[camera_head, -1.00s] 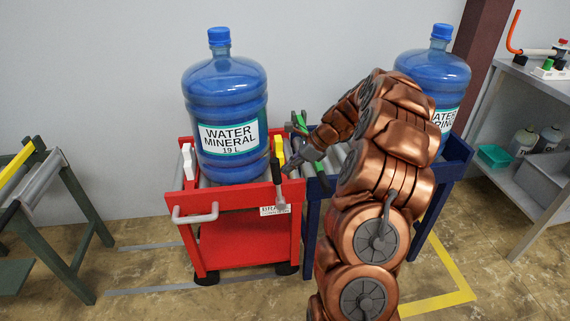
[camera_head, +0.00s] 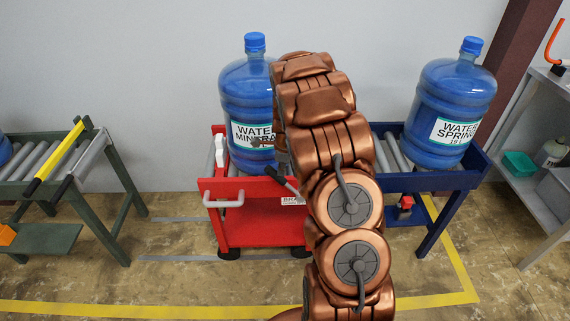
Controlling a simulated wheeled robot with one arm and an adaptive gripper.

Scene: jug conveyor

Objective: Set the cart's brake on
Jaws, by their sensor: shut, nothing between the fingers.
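The red cart (camera_head: 262,188) stands against the left end of the blue conveyor. Its brake lever (camera_head: 285,184), a grey shaft with a black grip, is on the front face by a partly covered brake label (camera_head: 293,201). The lever leans clearly to the left, its grip end up and left of its base. The blue mineral water jug (camera_head: 245,95) stands upright on the cart. My copper arm stands in front of the cart's right side and hides my gripper, so its contact with anything cannot be seen.
A spring water jug (camera_head: 452,100) stands on the blue conveyor (camera_head: 440,181) at right. A green conveyor with a yellow bar (camera_head: 54,157) stands at left, with a floor gap before the cart. A grey shelf (camera_head: 540,190) is at far right. Yellow tape (camera_head: 150,309) marks the floor.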

